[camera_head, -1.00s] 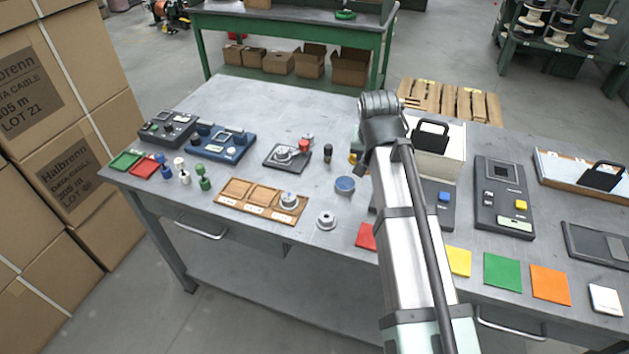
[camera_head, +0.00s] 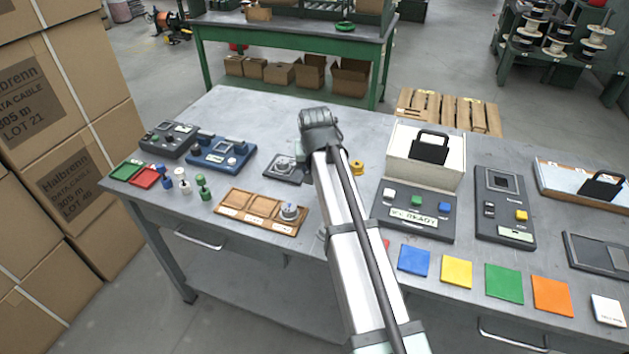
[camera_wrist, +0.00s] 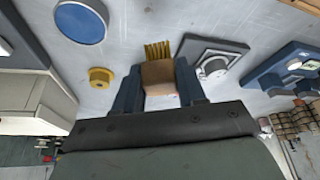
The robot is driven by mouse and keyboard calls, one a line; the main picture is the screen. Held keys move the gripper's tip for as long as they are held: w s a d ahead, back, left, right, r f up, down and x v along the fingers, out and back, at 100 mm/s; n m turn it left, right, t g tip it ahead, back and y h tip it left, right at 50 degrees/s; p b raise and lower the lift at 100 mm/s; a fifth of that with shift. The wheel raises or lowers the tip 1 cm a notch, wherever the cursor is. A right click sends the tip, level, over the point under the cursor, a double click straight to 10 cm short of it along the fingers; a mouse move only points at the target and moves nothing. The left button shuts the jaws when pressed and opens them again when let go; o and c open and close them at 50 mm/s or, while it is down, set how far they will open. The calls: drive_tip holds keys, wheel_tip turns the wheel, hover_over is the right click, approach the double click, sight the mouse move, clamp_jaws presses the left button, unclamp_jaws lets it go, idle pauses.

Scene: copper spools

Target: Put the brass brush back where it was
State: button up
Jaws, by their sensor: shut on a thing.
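The brass brush (camera_wrist: 158,72), a tan block with a fringe of brass bristles, is in the wrist view. My gripper (camera_wrist: 157,82) is shut on its block, one dark blue finger at each side. The bristles point away from the palm, over the grey tabletop. In the head view my arm covers the gripper and the brush. No marked place for the brush can be made out.
A yellow ring-shaped part (camera_wrist: 101,77) and a blue round lid (camera_wrist: 80,22) lie left of the brush in the wrist view. A dark plate with a round fitting (camera_wrist: 205,65) is on its right. The white-box machine (camera_head: 425,155) stands right of my arm.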

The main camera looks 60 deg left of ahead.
drive_tip(key=shift+f, duration=2.45)
drive_tip(key=o, duration=1)
drive_tip(key=shift+f, duration=0.1)
drive_tip(key=v, duration=1.2)
drive_tip(key=shift+s, duration=0.1)
